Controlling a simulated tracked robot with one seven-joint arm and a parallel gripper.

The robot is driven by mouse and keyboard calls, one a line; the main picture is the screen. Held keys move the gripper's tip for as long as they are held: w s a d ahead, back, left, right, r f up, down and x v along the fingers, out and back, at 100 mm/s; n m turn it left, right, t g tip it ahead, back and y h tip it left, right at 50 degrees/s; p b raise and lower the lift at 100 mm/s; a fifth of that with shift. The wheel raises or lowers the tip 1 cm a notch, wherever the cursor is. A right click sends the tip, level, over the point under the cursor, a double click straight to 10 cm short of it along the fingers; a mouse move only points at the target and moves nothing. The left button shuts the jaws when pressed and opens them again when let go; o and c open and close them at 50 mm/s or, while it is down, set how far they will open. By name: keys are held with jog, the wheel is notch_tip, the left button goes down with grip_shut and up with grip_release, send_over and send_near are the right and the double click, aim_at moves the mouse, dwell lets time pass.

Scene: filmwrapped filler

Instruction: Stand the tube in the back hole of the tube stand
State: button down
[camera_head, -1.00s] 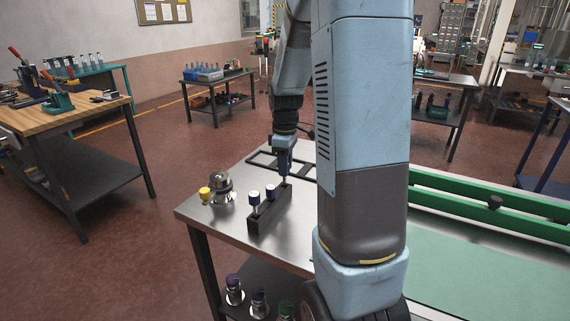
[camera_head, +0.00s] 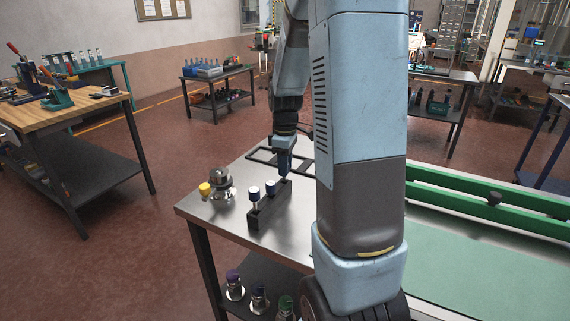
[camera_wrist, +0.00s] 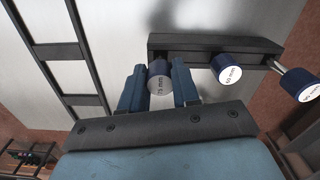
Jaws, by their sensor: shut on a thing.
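My gripper (camera_head: 282,176) is at the far end of the dark tube stand (camera_head: 263,218). Two other capped tubes stand in the stand: one marked 60 mm (camera_wrist: 229,68) in the middle and one marked 90 mm (camera_wrist: 301,86) at the near end.
A yellow-knobbed metal device (camera_head: 220,185) stands left of the stand on the steel table (camera_head: 222,217). A flat black frame (camera_head: 262,156) lies behind it. A green rail (camera_head: 460,200) runs at right. Several capped bottles (camera_head: 259,297) are on the shelf below.

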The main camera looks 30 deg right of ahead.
jog(key=shift+f, duration=0.3)
jog(key=c, duration=0.8)
grip_release()
jog(key=shift+o, duration=0.2)
notch_tip(320, 180, up, 14)
